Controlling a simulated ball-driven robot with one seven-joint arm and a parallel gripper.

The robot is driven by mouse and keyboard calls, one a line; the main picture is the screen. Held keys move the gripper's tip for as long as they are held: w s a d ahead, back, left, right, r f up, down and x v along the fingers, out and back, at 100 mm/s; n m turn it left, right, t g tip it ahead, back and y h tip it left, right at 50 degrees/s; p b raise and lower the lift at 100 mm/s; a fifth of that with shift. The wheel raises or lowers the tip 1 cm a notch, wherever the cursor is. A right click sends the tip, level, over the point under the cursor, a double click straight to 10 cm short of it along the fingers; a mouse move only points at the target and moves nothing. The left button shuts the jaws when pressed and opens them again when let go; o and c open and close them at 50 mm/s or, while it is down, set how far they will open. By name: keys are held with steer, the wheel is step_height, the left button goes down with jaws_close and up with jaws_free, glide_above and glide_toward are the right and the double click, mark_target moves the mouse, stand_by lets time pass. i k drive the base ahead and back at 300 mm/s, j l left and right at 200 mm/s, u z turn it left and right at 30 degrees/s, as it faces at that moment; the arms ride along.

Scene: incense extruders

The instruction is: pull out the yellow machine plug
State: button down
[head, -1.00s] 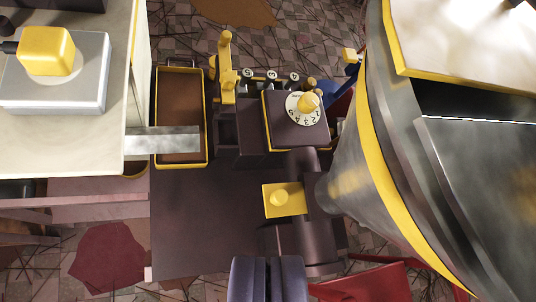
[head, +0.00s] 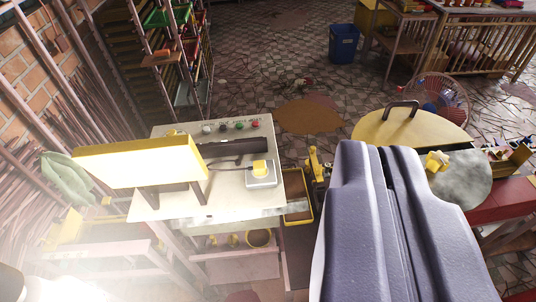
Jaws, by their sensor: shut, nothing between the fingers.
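The yellow plug (head: 260,168) is a small block with a dark cord at its left side. It sits on a light grey socket box (head: 262,182) near the right edge of a pale machine top (head: 230,207). My gripper (head: 377,150) is large and grey-purple in the right half of the picture. Its fingers are together and hold nothing.
A yellow-rimmed tray (head: 297,220) lies right of the top. A round yellow lid (head: 395,128) is behind my gripper. Racks (head: 160,55) stand far left.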

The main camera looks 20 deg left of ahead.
mark_target(259, 166)
steer(key=i+j, duration=0.25)
steer(key=i, duration=0.2)
steer(key=i+j, duration=0.3)
steer(key=i, duration=0.2)
steer(key=i+j, duration=0.25)
steer(key=i, duration=0.2)
